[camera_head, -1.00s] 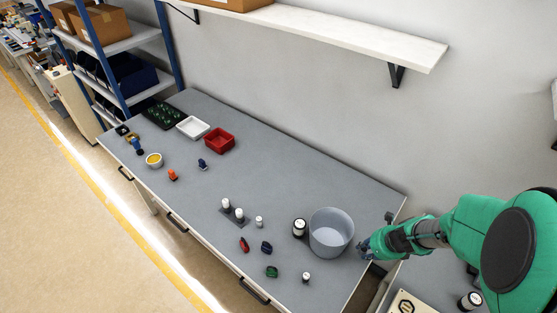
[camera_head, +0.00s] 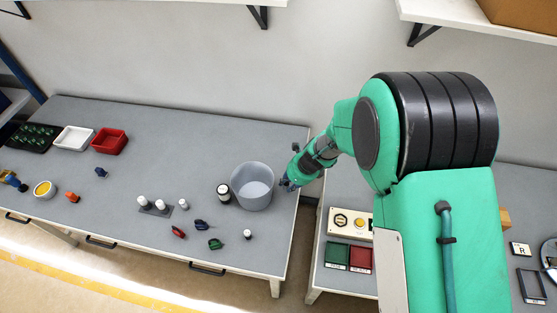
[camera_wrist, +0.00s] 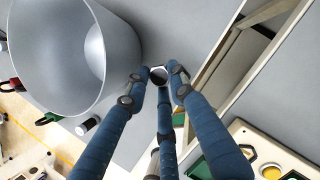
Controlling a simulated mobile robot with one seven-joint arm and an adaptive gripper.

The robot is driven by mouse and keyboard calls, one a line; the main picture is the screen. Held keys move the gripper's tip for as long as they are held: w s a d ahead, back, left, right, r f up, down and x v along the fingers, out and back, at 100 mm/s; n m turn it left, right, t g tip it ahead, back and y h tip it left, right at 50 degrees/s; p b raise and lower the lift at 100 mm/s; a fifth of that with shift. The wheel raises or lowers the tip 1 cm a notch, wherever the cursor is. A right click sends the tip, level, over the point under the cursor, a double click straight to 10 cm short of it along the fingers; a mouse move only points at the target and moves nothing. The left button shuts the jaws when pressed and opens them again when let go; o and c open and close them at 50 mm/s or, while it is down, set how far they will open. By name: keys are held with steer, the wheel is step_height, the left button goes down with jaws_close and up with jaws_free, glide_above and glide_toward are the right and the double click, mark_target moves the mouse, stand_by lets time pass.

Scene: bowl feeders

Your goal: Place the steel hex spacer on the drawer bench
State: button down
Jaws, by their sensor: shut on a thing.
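The steel hex spacer (camera_wrist: 158,74) shows in the wrist view as a small pale ring-like piece between the blue fingertips of my gripper (camera_wrist: 157,86). The fingers are closed around it, and they partly hide it. In the head view my gripper (camera_head: 289,184) is at the right end of the grey drawer bench (camera_head: 215,165), just right of the big grey bowl. The spacer cannot be made out there. I cannot tell whether the spacer touches the bench top.
The grey bowl (camera_head: 252,187) stands close left of my gripper, with a dark-and-white jar (camera_head: 224,194) beside it. Several small parts lie further left. A gap separates the drawer bench from the right bench, which holds a cream panel (camera_head: 349,223). Open bench top lies behind the bowl.

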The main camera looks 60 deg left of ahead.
steer(key=w+a, duration=0.2)
steer(key=a, duration=0.2)
steer(key=w+a, duration=0.2)
steer(key=a, duration=0.2)
steer(key=w+a+f, duration=0.1)
steer(key=w+a, duration=0.1)
steer(key=a, duration=0.2)
steer(key=shift+w+a+f+p, duration=0.1)
steer(key=shift+w+a+p, duration=0.05)
steer(key=shift+a+p, duration=0.2)
steer(key=shift+f, duration=1.75)
steer(key=shift+f, duration=0.15)
steer(key=c, duration=1.5)
jaws_free()
